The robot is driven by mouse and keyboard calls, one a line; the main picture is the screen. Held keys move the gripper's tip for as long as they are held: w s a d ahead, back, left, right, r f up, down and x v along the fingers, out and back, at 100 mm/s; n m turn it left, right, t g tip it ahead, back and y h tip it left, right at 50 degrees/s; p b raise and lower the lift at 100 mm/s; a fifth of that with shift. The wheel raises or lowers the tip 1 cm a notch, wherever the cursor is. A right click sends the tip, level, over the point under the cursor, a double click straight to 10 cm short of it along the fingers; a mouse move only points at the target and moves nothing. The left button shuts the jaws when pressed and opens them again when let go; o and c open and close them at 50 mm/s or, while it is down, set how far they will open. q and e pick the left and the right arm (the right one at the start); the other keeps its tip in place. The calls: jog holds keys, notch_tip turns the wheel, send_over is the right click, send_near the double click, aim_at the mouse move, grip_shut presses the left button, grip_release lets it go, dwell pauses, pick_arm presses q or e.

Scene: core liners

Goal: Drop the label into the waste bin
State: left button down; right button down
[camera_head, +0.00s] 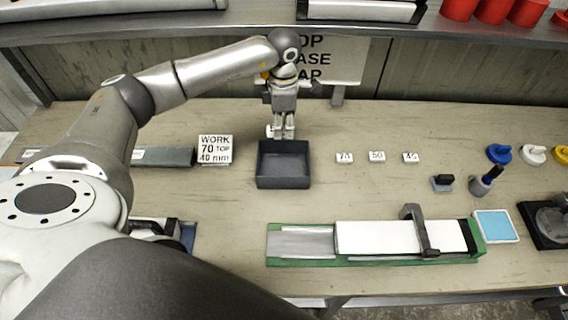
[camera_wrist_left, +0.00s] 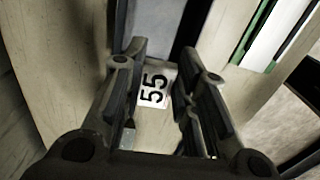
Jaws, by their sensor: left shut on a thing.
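A white label printed 55 (camera_wrist_left: 153,88) is between the fingers of my left gripper (camera_wrist_left: 165,75) in the left wrist view. My left gripper (camera_head: 283,134) is shut on it. In the head view, the gripper points down just behind the far wall of a dark grey open box (camera_head: 283,182), which looks like the waste bin. Only a small white bit of the label (camera_head: 269,131) seems to show there, beside the fingers. The box also shows beyond the fingertips in the left wrist view (camera_wrist_left: 190,28). My right gripper is not in view.
Small labels 75 (camera_head: 344,158), 50 (camera_head: 377,156) and 45 (camera_head: 410,157) lie right of the box. A WORK sign (camera_head: 215,149) stands to its left. A green-edged tray with a white core liner (camera_head: 375,238) lies in front. The bench between is clear.

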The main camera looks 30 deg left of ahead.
pick_arm(q)
notch_tip(320, 180, down, 6)
jog(key=b, duration=0.3)
dwell(0.3)
jog(key=c, duration=1.1)
grip_release()
jog(key=shift+r, duration=0.1)
notch_tip(320, 180, up, 12)
jog(key=shift+f, duration=0.1)
